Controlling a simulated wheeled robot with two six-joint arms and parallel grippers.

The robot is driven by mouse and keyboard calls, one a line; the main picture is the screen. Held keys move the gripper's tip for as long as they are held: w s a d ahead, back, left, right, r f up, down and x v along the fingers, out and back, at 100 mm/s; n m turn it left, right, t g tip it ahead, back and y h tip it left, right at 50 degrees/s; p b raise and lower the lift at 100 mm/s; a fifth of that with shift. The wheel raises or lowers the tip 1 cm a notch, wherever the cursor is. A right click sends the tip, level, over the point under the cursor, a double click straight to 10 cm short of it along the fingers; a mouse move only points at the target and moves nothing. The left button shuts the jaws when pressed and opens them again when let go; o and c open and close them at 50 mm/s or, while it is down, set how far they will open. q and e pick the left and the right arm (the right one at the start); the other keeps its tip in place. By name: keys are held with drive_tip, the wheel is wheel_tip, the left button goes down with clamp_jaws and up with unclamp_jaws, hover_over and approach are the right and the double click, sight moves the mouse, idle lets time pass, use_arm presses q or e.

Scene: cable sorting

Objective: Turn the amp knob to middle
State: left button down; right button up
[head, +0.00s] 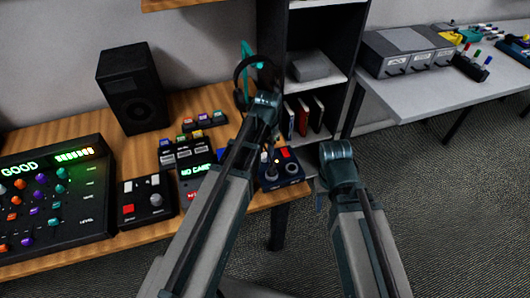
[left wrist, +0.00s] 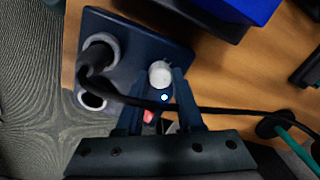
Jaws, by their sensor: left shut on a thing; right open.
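The amp, a small dark blue box (head: 292,180), sits at the right end of the wooden desk in the head view. It fills the upper left of the left wrist view (left wrist: 120,42). Its white round knob (left wrist: 160,73) stands between the fingers of my left gripper (left wrist: 160,84), which is shut on it. In the head view my left gripper (head: 272,153) reaches down over the amp, and my arm hides part of it. The knob's pointer direction cannot be made out. My right gripper (head: 321,195) is open, off the desk edge, right of the amp.
A black cable (left wrist: 215,109) runs from a grey ring-shaped socket (left wrist: 100,52) on the amp across the box, close to my left fingers. A mixer (head: 50,205), small control box (head: 147,200) and speaker (head: 133,88) stand left. A shelf (head: 318,75) rises behind.

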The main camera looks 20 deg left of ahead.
use_arm(q)
drive_tip(key=shift+m, duration=0.3)
idle(0.4)
drive_tip(key=c, duration=0.5)
unclamp_jaws()
drive_tip(key=shift+c, duration=0.2)
drive_tip(key=shift+r, duration=0.1)
wheel_tip(320, 180, up, 14)
drive_tip(key=p, duration=1.3)
drive_tip(key=shift+s+d+f+p, duration=0.2)
drive_tip(key=shift+d+f+p, duration=0.05)
drive_tip(key=shift+p, duration=0.15)
drive_tip(key=s+d+n, duration=0.2)
drive_tip(key=s+d, duration=0.8)
drive_tip(key=s, duration=0.4)
drive_tip(key=shift+y, duration=0.3)
